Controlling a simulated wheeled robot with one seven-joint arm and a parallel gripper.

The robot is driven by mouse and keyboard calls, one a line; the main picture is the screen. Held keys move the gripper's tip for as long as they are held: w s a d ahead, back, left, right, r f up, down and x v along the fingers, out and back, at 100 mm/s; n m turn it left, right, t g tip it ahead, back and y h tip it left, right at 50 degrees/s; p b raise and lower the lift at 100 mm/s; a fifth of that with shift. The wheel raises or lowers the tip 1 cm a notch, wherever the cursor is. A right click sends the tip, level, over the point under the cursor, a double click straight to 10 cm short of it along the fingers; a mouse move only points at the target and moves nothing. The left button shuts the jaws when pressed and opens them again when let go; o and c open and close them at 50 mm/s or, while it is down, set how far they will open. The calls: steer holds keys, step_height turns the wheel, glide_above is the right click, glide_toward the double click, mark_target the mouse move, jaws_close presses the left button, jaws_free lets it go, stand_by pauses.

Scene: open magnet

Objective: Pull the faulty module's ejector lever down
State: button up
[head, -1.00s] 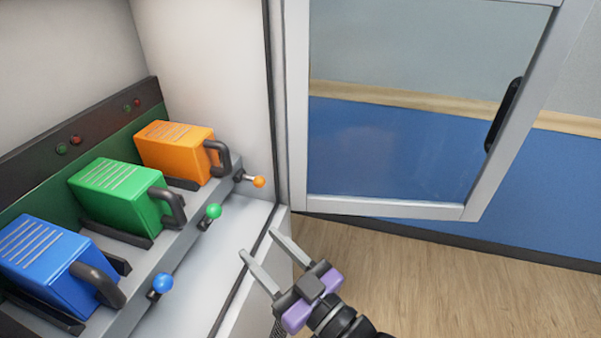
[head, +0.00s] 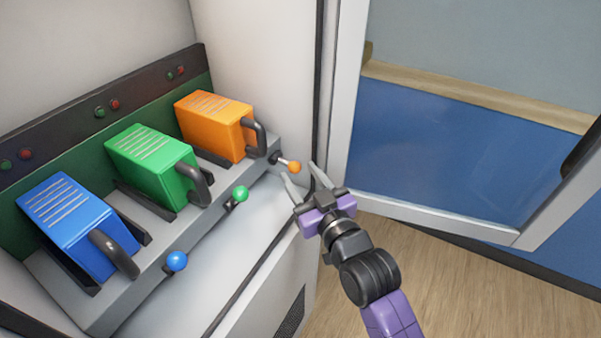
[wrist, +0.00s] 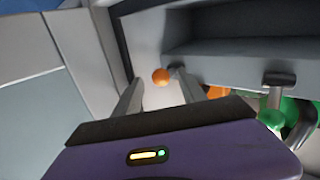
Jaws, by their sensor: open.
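The orange module (head: 213,125) sits in the far slot of the rack. Its ejector lever with an orange ball knob (head: 294,167) sticks outward from the rack's front edge. My gripper (head: 299,172) is open, its fingertips close to this knob. In the wrist view the orange knob (wrist: 161,76) shows between the two fingertips; I cannot tell whether they touch it. The green module (head: 155,165) with its green knob (head: 240,194) and the blue module (head: 75,225) with its blue knob (head: 177,261) stand nearer. I cannot tell which indicator lights are lit.
A dark strip (head: 140,90) with red and green lights runs behind the modules. Each module has a dark handle. The cabinet's side wall (head: 262,60) and the open glazed door (head: 440,226) stand right of the rack. A pale ledge (head: 245,245) lies below the levers.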

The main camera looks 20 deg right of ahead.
steer(key=shift+w, duration=0.5)
jaws_close()
steer(key=shift+f+t+b, duration=0.3)
steer(key=shift+f+b, duration=0.25)
steer(key=shift+b, duration=0.55)
steer(key=f+m+t+b, duration=0.1)
steer(key=b, duration=0.2)
steer(key=shift+w+a, duration=0.1)
steer(key=f+m+t+b, duration=0.1)
steer(key=b, duration=0.4)
steer(key=shift+w+m, duration=0.15)
steer(key=shift+m, duration=0.15)
steer(key=shift+a+t+h+b, duration=0.1)
steer(key=shift+t+h+b, duration=0.3)
steer(key=shift+b, duration=0.5)
steer(key=shift+r+b, duration=0.1)
steer(key=shift+b, duration=0.2)
steer(key=shift+a, duration=0.1)
